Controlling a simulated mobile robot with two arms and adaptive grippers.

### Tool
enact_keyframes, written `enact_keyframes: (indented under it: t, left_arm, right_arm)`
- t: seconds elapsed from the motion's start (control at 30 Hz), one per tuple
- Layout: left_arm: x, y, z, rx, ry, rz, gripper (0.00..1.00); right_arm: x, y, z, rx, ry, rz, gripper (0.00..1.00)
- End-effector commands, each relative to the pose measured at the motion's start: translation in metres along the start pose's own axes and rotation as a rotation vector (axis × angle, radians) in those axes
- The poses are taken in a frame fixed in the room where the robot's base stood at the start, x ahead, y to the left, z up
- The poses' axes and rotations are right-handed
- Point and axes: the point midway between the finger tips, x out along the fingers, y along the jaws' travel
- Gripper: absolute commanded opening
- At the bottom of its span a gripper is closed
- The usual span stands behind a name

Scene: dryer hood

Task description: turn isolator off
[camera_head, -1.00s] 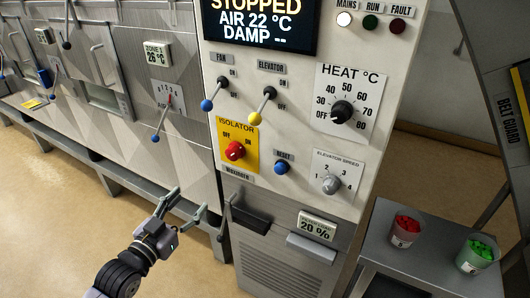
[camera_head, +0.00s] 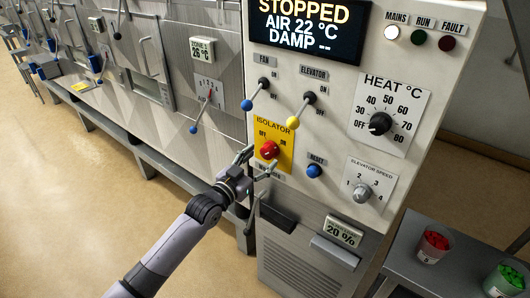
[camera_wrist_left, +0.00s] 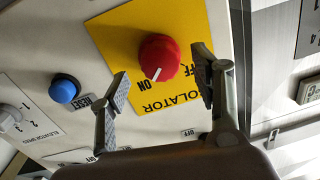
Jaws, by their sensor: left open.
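The red isolator knob (camera_head: 269,149) sits on a yellow plate (camera_head: 288,128) on the white control panel, with OFF and ON marked above it. In the left wrist view the knob (camera_wrist_left: 158,55) shows upside down, and its white mark points toward ON. My left gripper (camera_head: 261,162) is open, its fingers spread around the knob's near side in the head view. In the left wrist view one finger of the gripper (camera_wrist_left: 160,82) is close by the knob, the other stands further off toward the blue button. I see no clear contact. My right gripper is not in view.
The blue reset button (camera_head: 314,171) is just right of the gripper. The blue fan lever (camera_head: 247,104) and yellow elevator lever (camera_head: 293,122) stand above the knob. A black handle (camera_head: 276,218) is below. Red and green cups stand on a side table (camera_head: 408,250) at right.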

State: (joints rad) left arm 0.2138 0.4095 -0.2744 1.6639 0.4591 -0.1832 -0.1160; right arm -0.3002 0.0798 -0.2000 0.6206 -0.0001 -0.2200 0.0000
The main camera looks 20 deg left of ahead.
Motion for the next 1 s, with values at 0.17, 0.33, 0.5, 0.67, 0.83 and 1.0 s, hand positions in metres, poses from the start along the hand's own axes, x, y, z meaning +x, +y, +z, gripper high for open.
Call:
enact_keyframes:
  t: [0.17, 0.33, 0.5, 0.67, 0.83, 1.0]
  left_arm:
    - [0.022, 0.000, -0.001, 0.000, 0.001, 0.000, 0.58]
    - [0.029, 0.000, 0.000, 0.001, 0.000, -0.001, 0.58]
    - [0.030, 0.000, 0.000, 0.001, 0.000, 0.000, 0.58]
    - [0.030, 0.000, 0.000, 0.001, 0.000, 0.000, 0.53]
    - [0.030, 0.000, 0.000, 0.001, 0.000, 0.000, 0.42]
    - [0.030, 0.000, 0.000, 0.001, 0.000, 0.000, 0.31]
  right_arm:
    - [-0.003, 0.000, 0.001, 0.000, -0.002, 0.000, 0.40]
    - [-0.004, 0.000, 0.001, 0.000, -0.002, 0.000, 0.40]
    - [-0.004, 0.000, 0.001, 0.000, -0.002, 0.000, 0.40]
    - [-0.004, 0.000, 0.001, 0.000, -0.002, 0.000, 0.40]
    - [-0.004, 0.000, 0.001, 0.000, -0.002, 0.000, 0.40]
    - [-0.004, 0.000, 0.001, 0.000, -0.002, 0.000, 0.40]
